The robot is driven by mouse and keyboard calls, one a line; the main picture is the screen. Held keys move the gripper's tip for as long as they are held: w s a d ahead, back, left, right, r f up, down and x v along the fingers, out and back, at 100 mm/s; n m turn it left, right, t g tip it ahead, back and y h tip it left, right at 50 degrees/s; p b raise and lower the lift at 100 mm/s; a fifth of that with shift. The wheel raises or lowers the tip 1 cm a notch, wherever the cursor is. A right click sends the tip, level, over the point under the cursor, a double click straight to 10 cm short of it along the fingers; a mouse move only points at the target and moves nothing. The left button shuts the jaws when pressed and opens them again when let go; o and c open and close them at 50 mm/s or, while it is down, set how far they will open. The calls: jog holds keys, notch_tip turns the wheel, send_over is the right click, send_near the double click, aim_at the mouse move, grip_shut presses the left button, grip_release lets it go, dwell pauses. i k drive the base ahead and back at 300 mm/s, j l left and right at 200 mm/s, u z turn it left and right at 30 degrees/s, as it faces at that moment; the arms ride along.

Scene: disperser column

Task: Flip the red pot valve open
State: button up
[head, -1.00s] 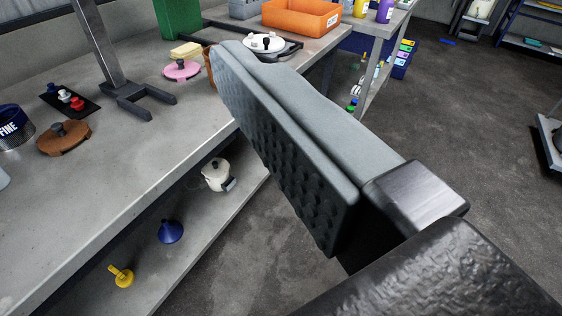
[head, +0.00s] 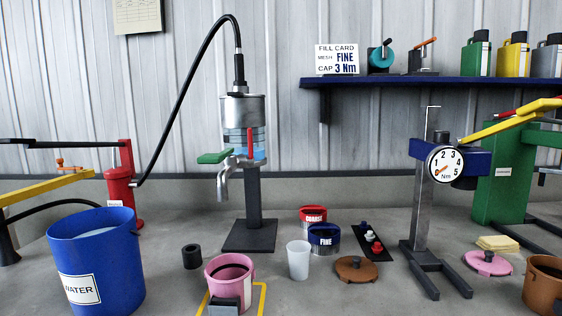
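A red pot-like cylinder (head: 123,196) stands at the left behind the blue bucket, with a red post and a long dark lever (head: 65,144) on top. A small orange handle (head: 67,164) sits left of it. A black hose (head: 196,62) runs from the cylinder up to the clear-and-metal vessel on the column (head: 242,110). On that vessel are a metal spout, a green lever (head: 214,157) lying level, and a thin upright red lever (head: 250,141). I cannot tell which part is the red pot valve, or whether it is open. My gripper is out of view.
A blue WATER bucket (head: 98,262), pink pot (head: 230,281), white cup (head: 298,260) and red and blue tins crowd the bench front. A gauge stand (head: 430,200) and green press (head: 497,172) stand right. A blue shelf (head: 440,82) hangs above.

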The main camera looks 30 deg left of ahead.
aim_at(251, 160)
jog(key=i+l+u, duration=0.2)
jog(key=i+l, duration=0.55)
jog(key=u, duration=1.35)
